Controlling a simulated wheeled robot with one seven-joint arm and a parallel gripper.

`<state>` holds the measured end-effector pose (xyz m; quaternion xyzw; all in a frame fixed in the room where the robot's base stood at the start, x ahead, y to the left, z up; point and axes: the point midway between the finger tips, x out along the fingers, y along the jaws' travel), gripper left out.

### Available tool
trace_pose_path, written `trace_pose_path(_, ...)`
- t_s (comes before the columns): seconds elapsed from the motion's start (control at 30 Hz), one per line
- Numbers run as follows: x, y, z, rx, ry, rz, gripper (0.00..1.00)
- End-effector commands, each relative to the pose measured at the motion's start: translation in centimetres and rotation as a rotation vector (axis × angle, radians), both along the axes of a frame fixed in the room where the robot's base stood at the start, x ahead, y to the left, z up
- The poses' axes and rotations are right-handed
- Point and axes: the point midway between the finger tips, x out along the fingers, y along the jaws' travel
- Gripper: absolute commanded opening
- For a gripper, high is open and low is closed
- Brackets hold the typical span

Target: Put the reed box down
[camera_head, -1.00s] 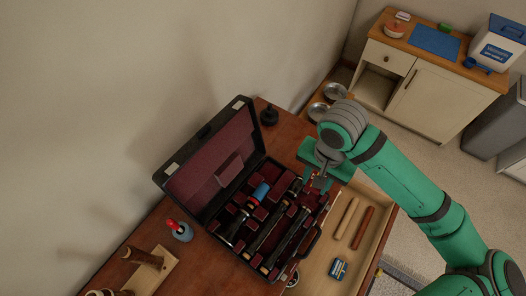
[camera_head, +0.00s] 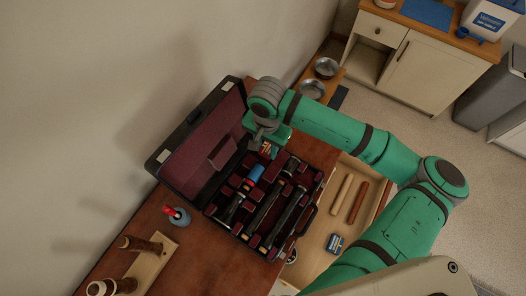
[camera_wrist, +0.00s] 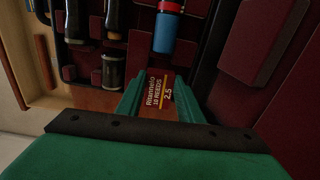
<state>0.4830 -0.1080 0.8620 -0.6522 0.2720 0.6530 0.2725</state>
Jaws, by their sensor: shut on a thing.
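In the head view my gripper (camera_head: 266,145) hangs over the far end of the open instrument case, near the lid hinge. Only a small reddish part of the reed box (camera_head: 266,150) shows there. The case (camera_head: 200,160) is lined in dark red. I cannot tell whether the box touches the case.
Black instrument pieces and a blue cylinder (camera_head: 255,173) lie in the case.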

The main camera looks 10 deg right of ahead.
Motion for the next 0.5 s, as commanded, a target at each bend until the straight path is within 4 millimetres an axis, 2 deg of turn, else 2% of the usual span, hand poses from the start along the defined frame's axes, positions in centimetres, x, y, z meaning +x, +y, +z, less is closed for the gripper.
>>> trace_pose_path(0.17, 0.4, 0.4, -0.8, 0.000, 0.001, -0.001, 0.12)
trace_pose_path(0.4, 0.7, 0.7, -3.8, -0.001, 0.002, -0.001, 0.12)
trace_pose_path(0.5, 0.7, 0.8, -4.3, 0.000, 0.000, 0.000, 0.12)
